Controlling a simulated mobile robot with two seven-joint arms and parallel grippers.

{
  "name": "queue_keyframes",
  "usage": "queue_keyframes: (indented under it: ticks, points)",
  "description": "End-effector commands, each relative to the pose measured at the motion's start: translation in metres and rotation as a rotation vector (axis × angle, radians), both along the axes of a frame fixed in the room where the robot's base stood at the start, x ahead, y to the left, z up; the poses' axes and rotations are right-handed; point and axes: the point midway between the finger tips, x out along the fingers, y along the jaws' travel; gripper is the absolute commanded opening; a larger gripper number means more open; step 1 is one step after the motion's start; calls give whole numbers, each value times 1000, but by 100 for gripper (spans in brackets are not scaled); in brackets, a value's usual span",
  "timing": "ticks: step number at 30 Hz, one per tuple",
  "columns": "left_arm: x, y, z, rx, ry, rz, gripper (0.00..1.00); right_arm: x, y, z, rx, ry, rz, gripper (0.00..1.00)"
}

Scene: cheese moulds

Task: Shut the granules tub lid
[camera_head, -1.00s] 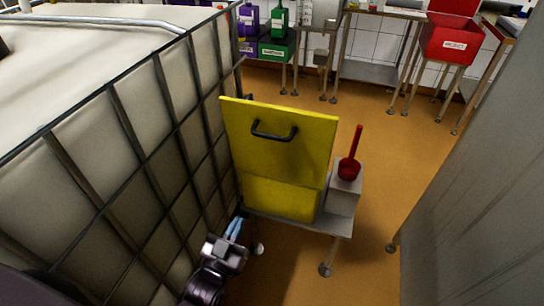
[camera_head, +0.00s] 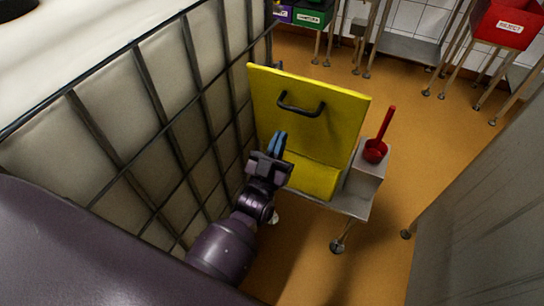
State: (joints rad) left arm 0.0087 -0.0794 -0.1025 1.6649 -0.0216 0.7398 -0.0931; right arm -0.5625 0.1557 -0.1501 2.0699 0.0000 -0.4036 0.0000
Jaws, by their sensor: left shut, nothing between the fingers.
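The yellow granules tub (camera_head: 314,178) stands on a small metal stand. Its yellow lid (camera_head: 335,118) stands raised, with a dark handle (camera_head: 300,106) on the face towards me. My left gripper (camera_head: 277,142) is shut with nothing between its fingers. In the picture its blue fingertips overlap the lower left of the lid, below the handle. I cannot tell whether they touch it. My right gripper is not in view.
A caged white tank (camera_head: 178,115) fills the left side, close to my left arm. A red scoop (camera_head: 376,150) stands on a grey box (camera_head: 363,178) right of the tub. A grey surface (camera_head: 485,220) bounds the right. Orange floor lies between. A red reject bin (camera_head: 505,25) is at the back right.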

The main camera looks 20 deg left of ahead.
Motion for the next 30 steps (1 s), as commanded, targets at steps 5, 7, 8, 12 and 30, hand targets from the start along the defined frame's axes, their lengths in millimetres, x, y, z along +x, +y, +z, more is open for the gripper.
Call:
queue_keyframes:
  ticks: [5, 7, 8, 12, 30]
  points:
    - [25, -1, 13, 0, 0, -1, 0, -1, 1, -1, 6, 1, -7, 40]
    - [34, -1, 11, 0, 1, 0, 0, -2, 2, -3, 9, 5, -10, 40]
    - [37, -1, 10, 0, 2, 0, 0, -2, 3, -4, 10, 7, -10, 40]
    - [49, -2, 9, 0, 2, 0, 0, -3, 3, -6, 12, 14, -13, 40]
    - [57, -2, 11, 0, 6, 0, 0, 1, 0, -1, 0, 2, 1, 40]
